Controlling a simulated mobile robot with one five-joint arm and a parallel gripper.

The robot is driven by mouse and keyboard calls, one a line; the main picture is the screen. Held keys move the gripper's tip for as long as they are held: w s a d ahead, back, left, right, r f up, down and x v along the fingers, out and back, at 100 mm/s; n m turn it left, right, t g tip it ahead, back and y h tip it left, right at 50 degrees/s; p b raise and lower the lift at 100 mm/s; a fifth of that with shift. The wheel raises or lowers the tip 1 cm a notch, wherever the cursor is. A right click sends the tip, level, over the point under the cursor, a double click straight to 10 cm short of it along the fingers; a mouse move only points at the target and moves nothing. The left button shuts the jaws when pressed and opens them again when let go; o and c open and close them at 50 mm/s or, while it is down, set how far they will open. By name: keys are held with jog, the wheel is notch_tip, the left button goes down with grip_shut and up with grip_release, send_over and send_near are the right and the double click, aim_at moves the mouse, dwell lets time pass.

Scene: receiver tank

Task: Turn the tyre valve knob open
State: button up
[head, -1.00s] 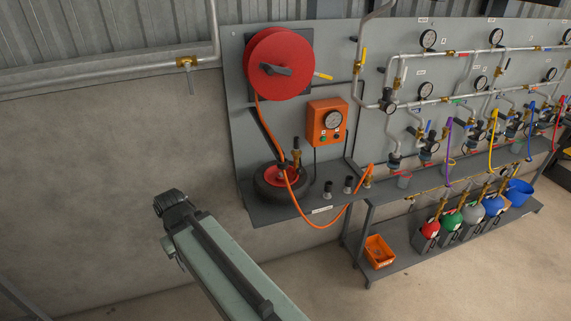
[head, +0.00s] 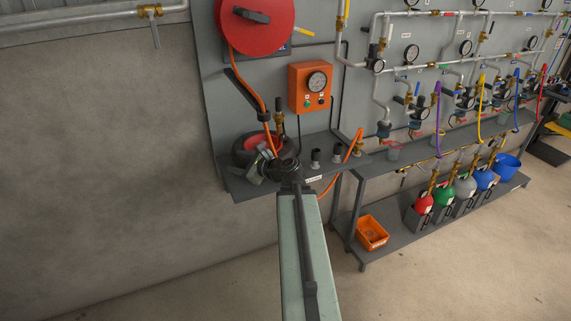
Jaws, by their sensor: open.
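The tyre (head: 243,150) lies flat on the grey shelf at the lower left of the board, with a red centre. The orange hose runs down to it. A brass fitting with a dark top (head: 279,125) stands upright at the tyre's right rear. I cannot tell for sure which part is the tyre valve knob. My gripper (head: 259,166) is open, in front of the tyre in the picture, and hides part of it. Whether it touches anything cannot be told.
Two black-topped fittings (head: 326,156) stand on the shelf right of my gripper. An orange gauge box (head: 310,88) and a red hose reel (head: 256,28) hang above. An orange bin (head: 372,232) sits on the lower rack.

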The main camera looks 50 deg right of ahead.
aim_at(284, 138)
jog(key=s+d+r+m+t+h+b, duration=0.1)
jog(key=s+d+m+h+b, duration=0.1)
jog(key=s+d+m+h, duration=0.5)
jog(key=s+d+m+t+b, duration=0.1)
jog(key=s+d+m, duration=0.2)
jog(key=d+m, duration=0.55)
jog(key=w+d+n, duration=0.1)
jog(key=w, duration=0.1)
jog(key=w+d+n, duration=0.1)
jog(key=w+d, duration=0.1)
jog(key=w, duration=0.1)
jog(key=w+d+n, duration=0.1)
jog(key=w+d, duration=0.1)
jog(key=shift+w, duration=0.3)
jog(key=shift+r, duration=0.1)
jog(key=shift+c, duration=0.3)
grip_shut()
